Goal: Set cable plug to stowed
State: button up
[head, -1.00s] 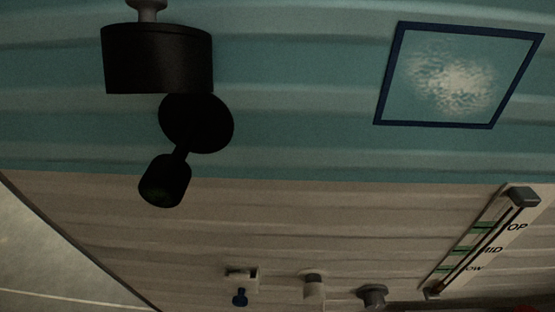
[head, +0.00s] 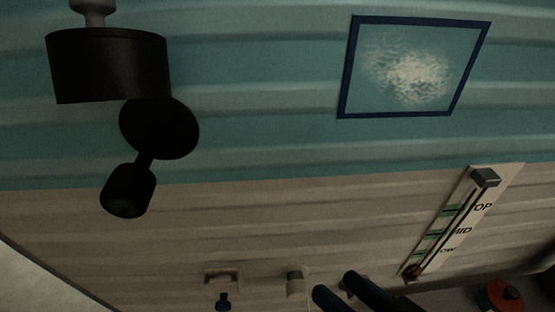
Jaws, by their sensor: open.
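A small dark blue piece (head: 223,301), which looks like the plug, hangs just below a beige wall bracket (head: 222,276) at the bottom of the head view. I cannot make out a cable on it. To its right are a pale round fitting (head: 295,282) and a dark grey fitting, now mostly covered by a finger. My gripper (head: 338,286) shows as two dark blue fingers coming up from the bottom edge. They are apart, with nothing seen between them, to the right of the pale fitting and clear of the blue piece.
A slider panel (head: 462,222) marked with levels is on the wall at right. A red and black round object (head: 503,295) is at the lower right corner.

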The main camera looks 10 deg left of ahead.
jog(key=w+a+r+n+g+y, duration=0.2)
jog(key=a+r+n+g+y, duration=0.15)
jog(key=a+r, duration=0.25)
jog(key=n+g+y, duration=0.3)
jog(key=n+g, duration=0.8)
jog(key=n, duration=0.2)
send_near(131, 190)
jog(key=a+f, duration=0.2)
jog(key=a, duration=0.1)
jog(key=shift+w+a+r, duration=0.2)
jog(key=shift+a+r, duration=0.05)
jog(key=shift+a, duration=0.05)
jog(key=shift+s+a, duration=0.1)
jog(key=shift+a, duration=0.25)
jog(key=p+x, duration=0.1)
jog(key=x, duration=0.5)
jog(key=shift+a+p, duration=0.35)
jog(key=shift+a, duration=0.05)
grip_shut()
